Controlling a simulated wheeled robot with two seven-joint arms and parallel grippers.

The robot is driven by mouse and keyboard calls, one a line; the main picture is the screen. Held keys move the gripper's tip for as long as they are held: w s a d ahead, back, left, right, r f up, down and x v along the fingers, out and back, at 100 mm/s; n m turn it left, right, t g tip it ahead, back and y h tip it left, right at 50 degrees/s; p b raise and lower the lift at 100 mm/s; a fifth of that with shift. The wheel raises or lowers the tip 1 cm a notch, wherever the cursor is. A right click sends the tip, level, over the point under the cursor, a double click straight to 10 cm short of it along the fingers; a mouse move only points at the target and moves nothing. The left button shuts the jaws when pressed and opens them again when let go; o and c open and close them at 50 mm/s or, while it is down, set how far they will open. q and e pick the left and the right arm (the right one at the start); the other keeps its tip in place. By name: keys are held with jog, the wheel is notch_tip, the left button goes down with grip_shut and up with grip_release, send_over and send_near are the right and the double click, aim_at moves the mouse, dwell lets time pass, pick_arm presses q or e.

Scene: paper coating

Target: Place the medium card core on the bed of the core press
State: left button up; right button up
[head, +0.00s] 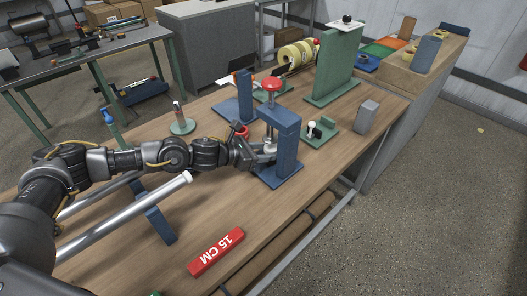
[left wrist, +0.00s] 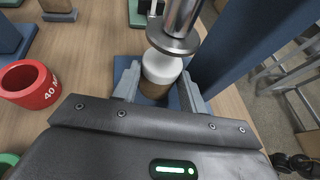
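The blue core press (head: 287,135) stands on the wooden table, with a red knob on top and a metal ram. A short core with a white upper part and brown lower part (left wrist: 155,88) stands upright on the press's blue base, just under the ram (left wrist: 175,38). My left gripper (head: 268,152) reaches into the press from the left. In the left wrist view its two fingers (left wrist: 160,82) lie on either side of the core and appear to touch it. The core is mostly hidden in the head view. My right gripper is not in view.
A red ring marked 40 (left wrist: 30,83) stands left of the press. A red "15 CM" block (head: 215,252) lies near the front edge. A green stand (head: 319,132) and grey block (head: 367,116) are right of the press.

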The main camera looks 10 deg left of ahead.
pick_arm(q)
jog(key=o, duration=0.5)
jog(key=shift+c, duration=0.2)
jog(key=shift+r, duration=0.2)
jog(key=shift+s+a, duration=0.25)
jog(key=shift+a, duration=0.05)
jog(key=b+v, duration=0.2)
jog(key=v, duration=0.9)
jog(key=shift+s, duration=0.2)
jog(key=shift+r, duration=0.1)
